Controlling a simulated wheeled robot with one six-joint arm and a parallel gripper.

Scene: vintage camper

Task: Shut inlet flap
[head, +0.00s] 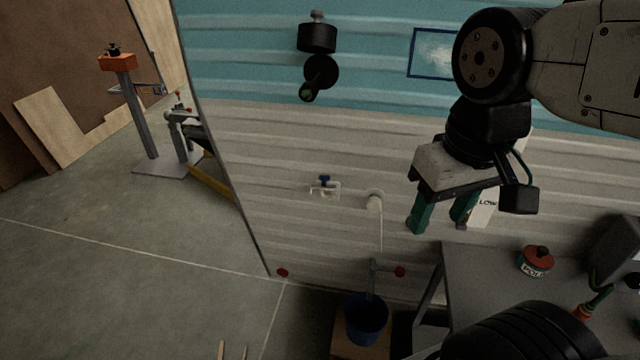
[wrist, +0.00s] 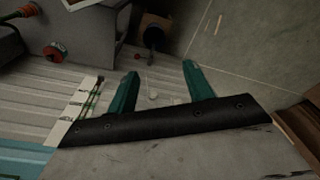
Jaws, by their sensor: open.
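My gripper (head: 438,225) is at the right of the head view, in front of the camper's ribbed white wall. Its two green fingers are apart with nothing between them. They also show in the wrist view (wrist: 160,72). A small pale fitting with a blue part (head: 323,188) is on the wall, left of my gripper. A round white fitting (head: 375,199) with a pale line hanging below is between them. I cannot tell which fitting is the inlet, nor how its flap stands. In the wrist view small pale fittings (wrist: 153,96) show between the fingers, too small to tell apart.
A grey table (head: 480,290) with a red-lidded can (head: 536,261) stands at the lower right. A blue bucket (head: 366,320) is below the wall fittings. A black lamp-like fixture (head: 318,60) juts from the upper wall.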

